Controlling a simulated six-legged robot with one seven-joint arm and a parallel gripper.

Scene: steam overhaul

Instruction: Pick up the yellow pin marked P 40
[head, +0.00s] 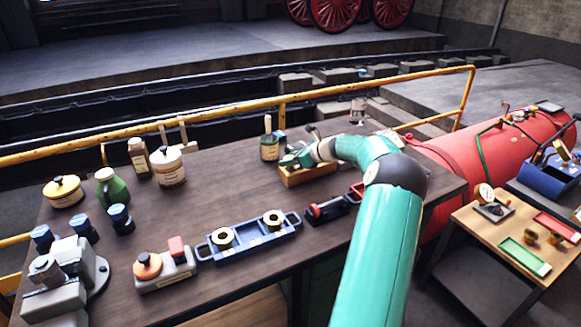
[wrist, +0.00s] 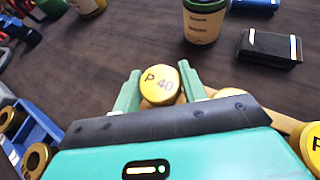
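The yellow pin marked P 40 (wrist: 160,84) shows its round, lettered face in the wrist view. The two green fingers of my gripper (wrist: 159,80) stand one on each side of it, with little or no visible gap. I cannot tell whether they press on it. In the head view my gripper (head: 299,157) is low at a wooden block (head: 309,177) on the dark table, and the pin is not distinct there. Another yellow pin head (wrist: 313,148) with a letter P is cut off at the right of the wrist view.
A green, cream-labelled pot (head: 270,148) with a brush stands left of the gripper. A black block (wrist: 270,47) lies nearby. A blue tray with brass rings (head: 228,243) and a red-and-black tool (head: 327,209) are nearer me. A yellow rail (head: 365,88) runs behind the table.

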